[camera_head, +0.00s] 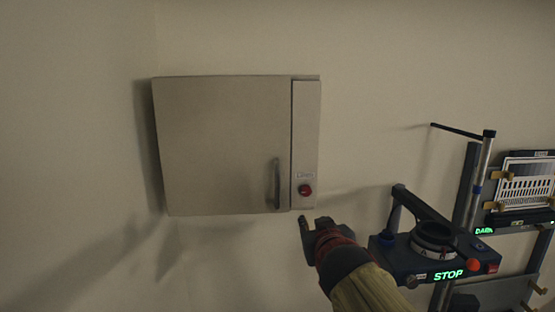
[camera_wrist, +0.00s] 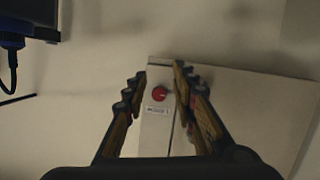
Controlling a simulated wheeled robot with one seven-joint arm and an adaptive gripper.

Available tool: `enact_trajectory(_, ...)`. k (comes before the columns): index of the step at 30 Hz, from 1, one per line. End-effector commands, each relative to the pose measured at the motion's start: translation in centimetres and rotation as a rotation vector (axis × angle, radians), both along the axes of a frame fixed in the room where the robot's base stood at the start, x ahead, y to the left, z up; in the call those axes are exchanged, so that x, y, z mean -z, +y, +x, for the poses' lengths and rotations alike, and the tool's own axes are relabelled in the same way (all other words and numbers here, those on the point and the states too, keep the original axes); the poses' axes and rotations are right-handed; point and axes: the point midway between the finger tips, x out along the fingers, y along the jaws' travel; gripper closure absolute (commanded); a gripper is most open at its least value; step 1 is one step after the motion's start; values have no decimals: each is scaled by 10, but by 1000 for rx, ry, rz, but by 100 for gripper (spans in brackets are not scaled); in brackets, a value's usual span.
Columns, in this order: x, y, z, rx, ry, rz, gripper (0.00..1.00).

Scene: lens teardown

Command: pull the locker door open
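The grey locker door (camera_head: 220,140) hangs on the wall and looks shut. Its dark vertical handle (camera_head: 277,183) is near the door's lower right edge. A narrow side panel (camera_head: 306,130) right of the door carries a red button (camera_head: 305,190) under a small label. My gripper (camera_head: 312,224) is just below the locker's lower right corner, apart from the handle. In the wrist view my gripper (camera_wrist: 160,72) is open and empty, with the red button (camera_wrist: 159,93) showing between its fingers. The door (camera_wrist: 245,105) is to the right there; I cannot make out the handle behind the right finger.
A dark stand (camera_head: 425,262) with a ring and a lit STOP sign is close right of my gripper. A metal post (camera_head: 481,175) with a side rod and a slotted rack (camera_head: 527,188) stand further right. The wall left of the locker is clear.

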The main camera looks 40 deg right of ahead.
Motion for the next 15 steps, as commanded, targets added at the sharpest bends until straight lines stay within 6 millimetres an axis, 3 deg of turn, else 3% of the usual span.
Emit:
enact_trajectory(3,-38,14,23,-87,-129,-36,73)
enact_trajectory(7,-71,37,38,-180,-252,-38,73)
enact_trajectory(11,-84,50,45,-227,-325,1,73)
enact_trajectory(15,-84,48,53,-225,-337,23,73)
